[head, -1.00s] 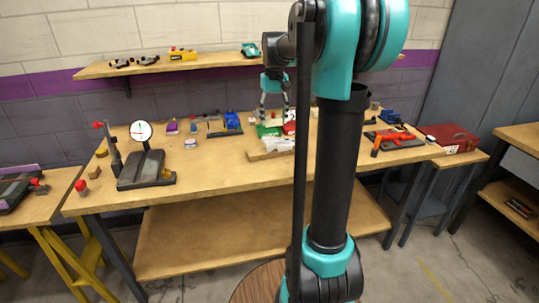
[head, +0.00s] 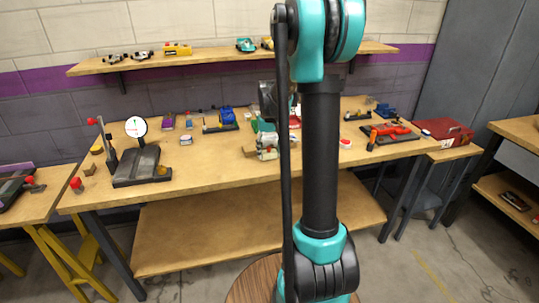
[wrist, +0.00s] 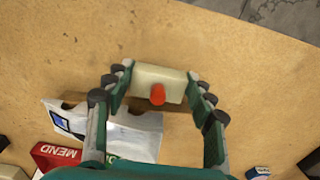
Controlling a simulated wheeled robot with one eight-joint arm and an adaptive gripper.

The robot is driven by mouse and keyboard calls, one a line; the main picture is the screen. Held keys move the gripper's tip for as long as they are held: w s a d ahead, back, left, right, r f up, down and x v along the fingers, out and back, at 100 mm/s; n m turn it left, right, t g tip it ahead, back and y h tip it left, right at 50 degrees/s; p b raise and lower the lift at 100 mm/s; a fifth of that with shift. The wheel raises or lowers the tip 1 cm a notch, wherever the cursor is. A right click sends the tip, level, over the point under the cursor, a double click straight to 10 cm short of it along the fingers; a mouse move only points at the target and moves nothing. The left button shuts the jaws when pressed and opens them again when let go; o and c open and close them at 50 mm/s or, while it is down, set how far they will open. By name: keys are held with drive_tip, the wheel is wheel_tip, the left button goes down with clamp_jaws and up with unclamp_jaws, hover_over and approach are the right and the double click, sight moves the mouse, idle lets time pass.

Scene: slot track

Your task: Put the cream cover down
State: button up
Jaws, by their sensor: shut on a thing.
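The cream cover (wrist: 158,83) is a small pale block with a red knob on its side facing the camera in the wrist view. My gripper (wrist: 161,92) is shut on it, with one finger on each short end. In the head view my gripper (head: 267,141) is low over the front middle of the workbench, partly hidden by my own arm. I cannot tell whether the cover's underside touches the bench top.
A white printed sheet (wrist: 125,134) and a wooden strip (wrist: 78,106) lie close by the cover. A red box marked MEND (wrist: 55,159) is at lower left. The bench top (wrist: 70,50) beyond the cover is bare. A dial gauge stand (head: 142,165) is on the left.

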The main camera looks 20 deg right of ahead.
drive_tip(key=shift+f, duration=0.65)
drive_tip(key=shift+f, duration=0.1)
drive_tip(key=o, duration=0.8)
drive_tip(key=shift+c, duration=0.2)
